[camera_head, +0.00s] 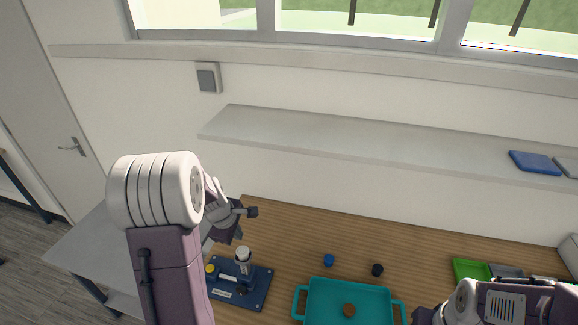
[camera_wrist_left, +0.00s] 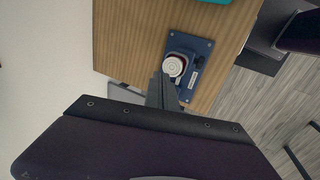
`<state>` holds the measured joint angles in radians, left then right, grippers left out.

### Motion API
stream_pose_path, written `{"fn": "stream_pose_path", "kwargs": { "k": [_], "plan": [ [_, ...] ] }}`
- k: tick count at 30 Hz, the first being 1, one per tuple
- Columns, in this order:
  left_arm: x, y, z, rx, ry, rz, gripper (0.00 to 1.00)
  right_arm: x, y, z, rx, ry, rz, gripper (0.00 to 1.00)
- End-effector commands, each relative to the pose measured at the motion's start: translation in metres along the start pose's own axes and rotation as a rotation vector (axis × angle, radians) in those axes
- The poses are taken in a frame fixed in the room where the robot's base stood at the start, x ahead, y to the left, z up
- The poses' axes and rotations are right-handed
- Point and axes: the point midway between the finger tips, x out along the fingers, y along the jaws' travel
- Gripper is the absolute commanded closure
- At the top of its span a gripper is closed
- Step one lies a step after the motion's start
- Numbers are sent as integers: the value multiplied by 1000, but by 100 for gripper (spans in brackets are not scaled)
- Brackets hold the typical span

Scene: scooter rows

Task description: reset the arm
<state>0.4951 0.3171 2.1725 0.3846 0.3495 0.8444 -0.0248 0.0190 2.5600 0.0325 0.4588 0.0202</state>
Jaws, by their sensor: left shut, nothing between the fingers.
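My left arm comes in from the left in the head view. Its gripper (camera_head: 252,212) is shut and empty, raised above the back left of the wooden table, near a blue fixture (camera_head: 258,290) with a white-topped post. In the left wrist view the shut fingers (camera_wrist_left: 162,88) show just beside the round white top on the blue fixture (camera_wrist_left: 205,47); I cannot tell the height between them. My right arm (camera_head: 500,303) is at the lower right of the head view.
A green tray (camera_head: 466,268) is at the right. A wall shelf (camera_head: 330,133) runs above the table.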

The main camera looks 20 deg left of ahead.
Motion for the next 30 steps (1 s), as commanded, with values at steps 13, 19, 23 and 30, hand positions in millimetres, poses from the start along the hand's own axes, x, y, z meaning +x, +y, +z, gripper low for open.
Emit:
{"fn": "stream_pose_path", "kwargs": {
  "k": [13, 19, 23, 30],
  "plan": [
    [111, -79, 137, 603, -107, -7, 100, 151, 3, 16, 0, -1, 0, 47],
    [123, -172, 156, 1328, -179, -124, 100, 177, 4, 18, 0, -1, 0, 47],
    [118, -191, 147, 1571, -218, -172, 100, 170, 3, 17, 0, 1, 0, 47],
    [118, -190, 146, 1649, -228, -167, 100, 170, 3, 18, 0, 0, 0, 47]
  ]
}}
